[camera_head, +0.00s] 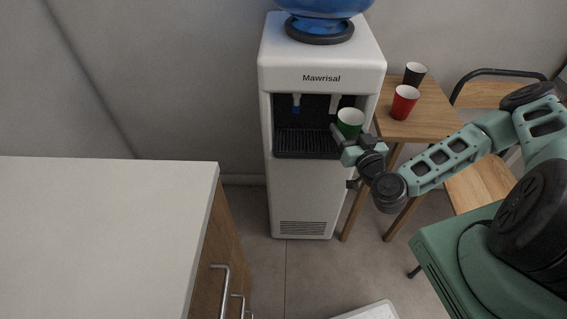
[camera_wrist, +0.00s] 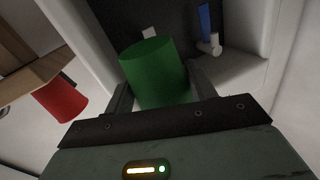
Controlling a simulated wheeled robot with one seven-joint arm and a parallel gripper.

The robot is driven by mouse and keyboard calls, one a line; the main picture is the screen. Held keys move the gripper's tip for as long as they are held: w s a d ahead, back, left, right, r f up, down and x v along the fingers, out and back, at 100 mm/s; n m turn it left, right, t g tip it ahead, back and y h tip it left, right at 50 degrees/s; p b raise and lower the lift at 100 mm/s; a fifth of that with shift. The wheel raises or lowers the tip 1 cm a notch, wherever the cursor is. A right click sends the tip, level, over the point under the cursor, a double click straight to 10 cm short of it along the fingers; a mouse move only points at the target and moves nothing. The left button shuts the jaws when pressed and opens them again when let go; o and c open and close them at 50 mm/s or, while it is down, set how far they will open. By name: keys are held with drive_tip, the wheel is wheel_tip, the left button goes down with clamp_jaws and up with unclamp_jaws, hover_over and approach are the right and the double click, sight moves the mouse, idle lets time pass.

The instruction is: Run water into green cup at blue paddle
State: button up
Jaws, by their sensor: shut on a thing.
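The green cup (camera_head: 350,123) is held at the front right of the white water dispenser's (camera_head: 321,185) dark recess. My gripper (camera_head: 350,137) is shut on it. In the wrist view the green cup (camera_wrist: 153,72) sits between the two fingers of my gripper (camera_wrist: 160,97). The blue paddle (camera_head: 296,103) is at the left of the recess, apart from the cup and to its left; it also shows in the wrist view (camera_wrist: 205,22), upper right. A white paddle (camera_head: 334,103) is at the right of the recess, close behind the cup. The cup's inside is too small to judge.
A small wooden table (camera_head: 427,112) right of the dispenser bears a red cup (camera_head: 404,102) and a black cup (camera_head: 414,74). A wooden chair (camera_head: 482,184) is further right. A white-topped counter (camera_head: 100,240) fills the left front. Open floor lies between counter and dispenser.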

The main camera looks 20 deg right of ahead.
drive_tip(key=s+a+f+n+g+y+b, duration=0.1)
drive_tip(key=a+f+n+g+y+b, duration=0.1)
drive_tip(key=a+f+n+y+b, duration=0.1)
drive_tip(key=s+a+f+n+g+y+b, duration=0.1)
drive_tip(key=a+n+y+b, duration=0.4)
drive_tip(key=a, duration=0.7)
drive_tip(key=shift+f+g+y+b, duration=0.95)
drive_tip(key=shift+f+y, duration=0.2)
drive_tip(key=shift+y, duration=0.95)
drive_tip(key=shift+s, duration=0.1)
drive_tip(key=shift+n, duration=0.3)
drive_tip(key=w+d, duration=0.1)
drive_tip(key=w, duration=0.2)
drive_tip(key=w+d, duration=0.1)
drive_tip(key=w, duration=0.3)
drive_tip(key=w+d, duration=0.1)
drive_tip(key=w, duration=0.2)
drive_tip(key=shift+w+d, duration=0.45)
drive_tip(key=shift+w, duration=0.35)
drive_tip(key=shift+w+d, duration=0.15)
drive_tip(key=shift+w, duration=0.35)
drive_tip(key=shift+w+d, duration=0.1)
drive_tip(key=shift+w, duration=0.2)
